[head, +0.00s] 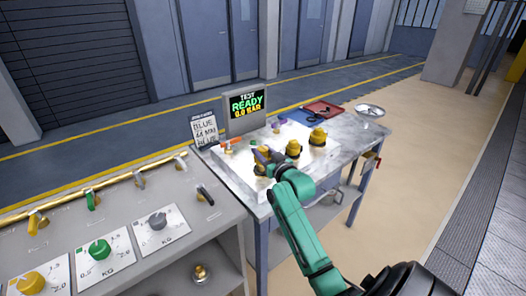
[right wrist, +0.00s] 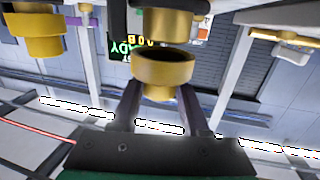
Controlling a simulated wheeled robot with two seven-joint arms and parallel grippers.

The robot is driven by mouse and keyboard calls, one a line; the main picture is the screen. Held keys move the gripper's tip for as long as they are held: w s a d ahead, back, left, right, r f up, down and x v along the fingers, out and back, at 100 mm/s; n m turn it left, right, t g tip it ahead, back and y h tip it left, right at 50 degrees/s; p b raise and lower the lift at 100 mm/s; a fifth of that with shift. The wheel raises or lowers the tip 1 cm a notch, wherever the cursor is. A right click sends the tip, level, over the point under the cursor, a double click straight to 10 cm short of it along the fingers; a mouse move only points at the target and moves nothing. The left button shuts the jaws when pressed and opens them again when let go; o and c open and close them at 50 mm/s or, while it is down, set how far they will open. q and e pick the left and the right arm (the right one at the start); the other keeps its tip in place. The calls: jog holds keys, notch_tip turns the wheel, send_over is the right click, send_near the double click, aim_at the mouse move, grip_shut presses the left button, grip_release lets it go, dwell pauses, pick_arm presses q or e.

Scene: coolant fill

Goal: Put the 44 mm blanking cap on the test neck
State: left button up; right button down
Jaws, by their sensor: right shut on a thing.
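My right gripper (right wrist: 160,95) is shut on a gold cap (right wrist: 165,72), held between its two fingers with a dark open rim facing away from the palm. The right wrist view is upside down. A gold neck-like part (right wrist: 165,22) lies just beyond the open rim, roughly in line with it; a small gap seems to separate them, and I cannot tell whether they touch. In the head view the right gripper (head: 272,160) is over the left part of the white bench plate, near gold fittings. The cap's size mark is not legible. My left gripper is not in view.
Two gold fittings (head: 292,148) and (head: 318,136) stand on the plate right of my gripper. Behind are a display (head: 246,105) reading READY 0.0 BAR and a sign (head: 203,130) mentioning BLUE and 44 MM. A red tray (head: 323,109) lies at the back right.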

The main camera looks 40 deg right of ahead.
jog(key=shift+f+b, duration=1)
jog(key=shift+f, duration=0.5)
jog(key=shift+c, duration=1.6)
grip_release()
jog(key=b+v, duration=0.2)
jog(key=v, duration=1.2)
jog(key=shift+s+a, duration=0.15)
jog(key=shift+s, duration=0.1)
